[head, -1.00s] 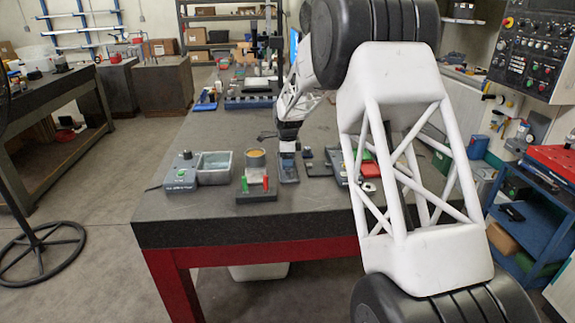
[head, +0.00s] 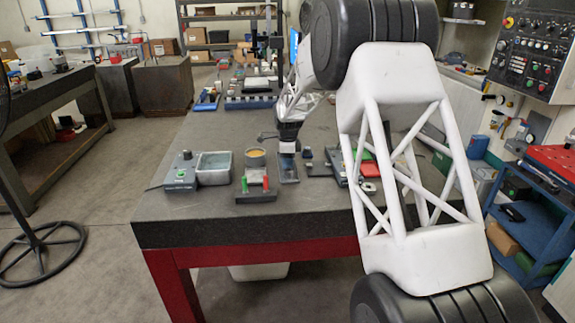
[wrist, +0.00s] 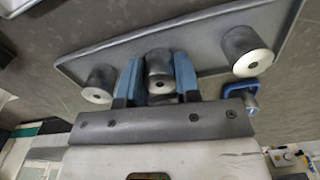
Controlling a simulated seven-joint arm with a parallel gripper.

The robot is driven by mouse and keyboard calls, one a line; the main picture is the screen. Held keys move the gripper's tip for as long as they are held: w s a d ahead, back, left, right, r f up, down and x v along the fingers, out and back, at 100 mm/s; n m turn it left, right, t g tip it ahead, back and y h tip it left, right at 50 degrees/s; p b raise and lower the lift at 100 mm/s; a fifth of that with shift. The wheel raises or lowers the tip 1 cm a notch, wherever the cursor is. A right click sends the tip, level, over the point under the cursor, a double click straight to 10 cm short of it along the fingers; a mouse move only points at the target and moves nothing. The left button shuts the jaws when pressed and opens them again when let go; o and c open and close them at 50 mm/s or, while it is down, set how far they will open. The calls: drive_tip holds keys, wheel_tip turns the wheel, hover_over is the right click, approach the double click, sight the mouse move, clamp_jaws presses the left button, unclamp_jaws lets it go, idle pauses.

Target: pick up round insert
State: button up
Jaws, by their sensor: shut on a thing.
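A round insert (wrist: 158,68), a short grey metal cylinder, is in the middle of the wrist view. My gripper (wrist: 160,80) is shut on it, with one blue finger on each side. Similar cylinders with a hole in the end face stand to the left (wrist: 99,84) and to the right (wrist: 243,53) of it, on a grey tray (wrist: 205,28). In the head view my gripper (head: 287,148) points down over a narrow tray (head: 289,172). The insert is too small to make out there. I cannot tell whether it touches the tray.
Left of the gripper are a grey control box (head: 181,172), an open grey bin (head: 214,168), a round pot (head: 255,158) and a block with green and red pegs (head: 256,195). Dark and red parts lie to the right. The table's (head: 180,220) front left is clear.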

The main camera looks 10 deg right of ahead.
drive_tip(key=shift+r, duration=0.1)
drive_tip(key=shift+r, duration=0.85)
drive_tip(key=shift+s+r, duration=0.1)
drive_tip(key=shift+r, duration=0.8)
drive_tip(key=s, duration=0.5)
drive_tip(key=s+d+r, duration=0.1)
drive_tip(key=s, duration=0.9)
drive_tip(key=shift+s+d+r, duration=0.15)
drive_tip(key=shift+s, duration=0.25)
drive_tip(key=shift+w, duration=0.15)
drive_tip(key=w+d, duration=0.3)
drive_tip(key=w, duration=0.1)
drive_tip(key=w+d+r, duration=0.1)
drive_tip(key=w+d, duration=0.2)
drive_tip(key=w, duration=0.2)
drive_tip(key=w+d+r, duration=0.1)
drive_tip(key=w+d, duration=0.3)
drive_tip(key=shift+w+d, duration=0.1)
drive_tip(key=shift+w, duration=0.2)
drive_tip(key=shift+f, duration=0.2)
